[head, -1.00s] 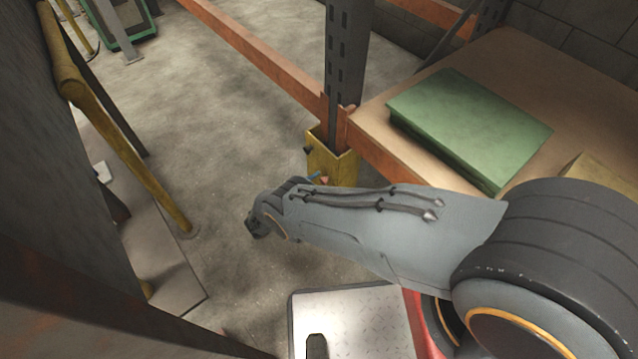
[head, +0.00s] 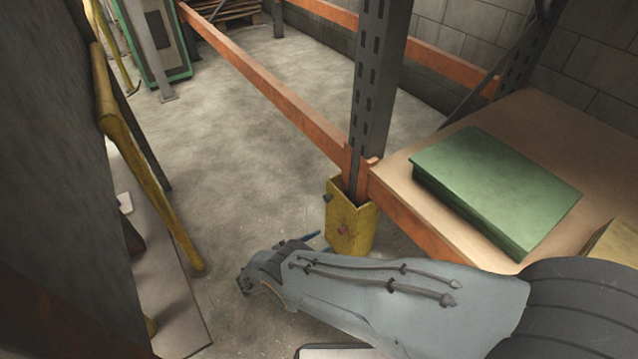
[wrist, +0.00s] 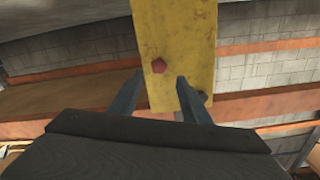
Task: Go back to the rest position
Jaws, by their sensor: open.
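My gripper (wrist: 159,79) is open in the wrist view, with its two grey-blue fingers apart and nothing between them. A yellow post guard (wrist: 178,40) with a red bolt stands beyond the fingertips; I cannot tell how close it is. In the head view my arm reaches from the lower right toward the middle. A thin blue finger of my gripper (head: 311,238) shows just left of the same yellow guard (head: 350,222); the rest of the gripper is mostly hidden behind my wrist.
A dark rack upright (head: 375,90) stands in the guard, with orange beams (head: 265,85) running off it. A wooden shelf (head: 560,130) at the right bears a green box (head: 495,185). A yellow rail (head: 150,175) stands at the left. The concrete floor (head: 260,120) between is clear.

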